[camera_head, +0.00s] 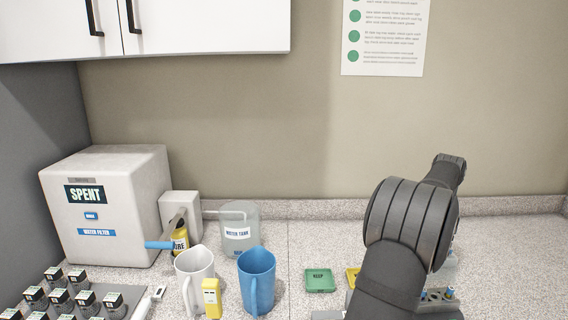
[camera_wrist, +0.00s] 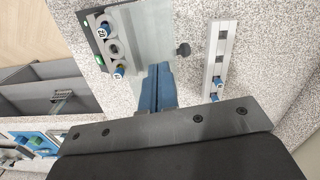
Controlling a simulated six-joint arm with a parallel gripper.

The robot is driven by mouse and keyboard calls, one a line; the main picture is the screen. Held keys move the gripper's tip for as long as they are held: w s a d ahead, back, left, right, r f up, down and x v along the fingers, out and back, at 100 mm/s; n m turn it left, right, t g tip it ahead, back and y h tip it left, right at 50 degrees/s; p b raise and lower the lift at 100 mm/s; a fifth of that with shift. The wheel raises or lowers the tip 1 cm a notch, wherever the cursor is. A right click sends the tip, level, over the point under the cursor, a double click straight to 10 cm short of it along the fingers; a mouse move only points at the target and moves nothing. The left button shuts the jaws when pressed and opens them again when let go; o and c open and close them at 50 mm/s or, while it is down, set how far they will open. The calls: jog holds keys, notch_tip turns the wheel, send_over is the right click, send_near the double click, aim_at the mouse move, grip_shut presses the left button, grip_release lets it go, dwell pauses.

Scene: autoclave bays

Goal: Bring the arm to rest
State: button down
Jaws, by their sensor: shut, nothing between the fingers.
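My gripper (camera_wrist: 157,85) shows in the wrist view with its two blue fingers together, and nothing is between them. It is over a speckled counter beside a metal plate (camera_wrist: 150,35). In the head view my dark arm reaches up from the lower right toward the back wall. My gripper cannot be made out there. The arm hides part of the counter and most of a grey fixture (camera_head: 440,298) with blue-topped pieces.
A metal rail (camera_wrist: 219,50) and a holder with blue-capped pieces (camera_wrist: 110,45) lie near my gripper. At left stand a SPENT box (camera_head: 100,210), a water tank (camera_head: 240,240), a white mug (camera_head: 190,268), a blue mug (camera_head: 256,285) and a vial rack. A green tray (camera_head: 319,281) lies mid-counter.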

jog(key=s+t, duration=0.4)
jog(key=s, duration=0.5)
jog(key=shift+d+t, duration=0.15)
jog(key=shift+t, duration=0.25)
jog(key=shift+f, duration=0.1)
jog(key=w+g, duration=0.2)
jog(key=w+r+g, duration=0.1)
jog(key=w+g, duration=0.1)
jog(key=shift+w, duration=0.4)
jog(key=shift+g, duration=0.4)
jog(key=w, duration=0.2)
jog(key=w+f, duration=0.1)
jog(key=w, duration=0.2)
jog(key=shift+w+f, duration=0.25)
jog(key=shift+w, duration=0.15)
jog(key=shift+w+f, duration=0.5)
jog(key=shift+w, duration=0.3)
